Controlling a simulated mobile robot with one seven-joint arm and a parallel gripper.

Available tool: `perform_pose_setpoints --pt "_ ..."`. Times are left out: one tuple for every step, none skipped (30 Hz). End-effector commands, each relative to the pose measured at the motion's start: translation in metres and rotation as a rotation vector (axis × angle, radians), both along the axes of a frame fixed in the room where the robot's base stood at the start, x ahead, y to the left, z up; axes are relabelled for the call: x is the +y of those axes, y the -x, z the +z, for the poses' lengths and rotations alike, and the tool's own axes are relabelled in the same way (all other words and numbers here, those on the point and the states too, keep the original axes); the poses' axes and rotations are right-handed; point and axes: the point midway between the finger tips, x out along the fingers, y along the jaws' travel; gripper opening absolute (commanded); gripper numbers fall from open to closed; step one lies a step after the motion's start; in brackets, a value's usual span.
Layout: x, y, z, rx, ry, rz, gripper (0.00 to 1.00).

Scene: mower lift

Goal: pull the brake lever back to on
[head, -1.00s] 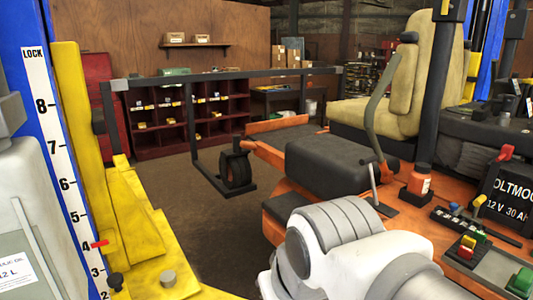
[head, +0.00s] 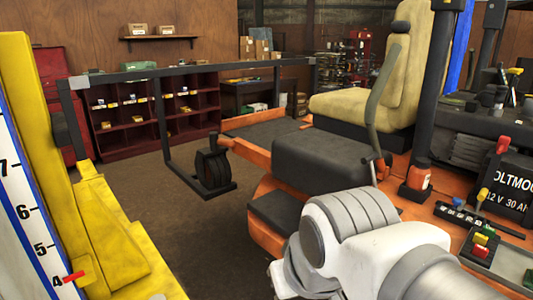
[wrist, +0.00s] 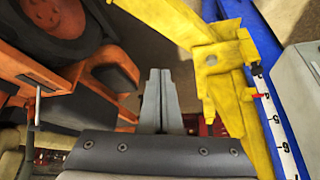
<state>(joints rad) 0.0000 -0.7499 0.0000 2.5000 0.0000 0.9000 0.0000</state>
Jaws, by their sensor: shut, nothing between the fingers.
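A thin pale upright rod (wrist: 38,106) stands over the orange bodywork at the left of the wrist view. I cannot tell for sure which of these is the brake lever. My gripper (wrist: 163,72) is shut and empty, its two grey fingers together in the middle of the wrist view, well to the right of the rod and apart from it. In the head view my white arm covers part of the deck and my fingers are hidden.
A yellow lift post (head: 45,150) with a numbered scale stands at left. A dark frame (head: 160,110) stands behind.

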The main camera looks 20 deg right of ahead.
Motion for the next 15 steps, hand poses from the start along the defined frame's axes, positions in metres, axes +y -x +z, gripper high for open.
perform_pose_setpoints --pt "0.0 0.0 0.0 0.0 0.0 0.0 0.0" --pt "0.0 0.0 0.0 0.0 0.0 0.0 0.0" --pt "0.0 0.0 0.0 0.0 0.0 0.0 0.0" --pt "0.0 0.0 0.0 0.0 0.0 0.0 0.0" --pt "-0.001 -0.001 0.0 0.001 0.002 0.0 0.0" --pt "-0.002 -0.002 0.0 0.005 0.006 -0.001 0.0" --pt "-0.003 -0.004 0.001 0.009 0.011 -0.003 0.0" --pt "-0.006 -0.006 0.001 0.016 0.02 -0.004 0.0" --pt "-0.01 -0.01 0.001 0.028 0.034 -0.007 0.0" --pt "-0.015 -0.014 0.001 0.04 0.049 -0.009 0.0" --pt "-0.02 -0.019 0.002 0.053 0.066 -0.013 0.0" --pt "-0.028 -0.027 0.002 0.073 0.093 -0.019 0.0" --pt "-0.035 -0.033 0.003 0.088 0.117 -0.024 0.0" --pt "-0.043 -0.04 0.003 0.106 0.143 -0.03 0.0" --pt "-0.054 -0.05 0.003 0.13 0.181 -0.039 0.0"
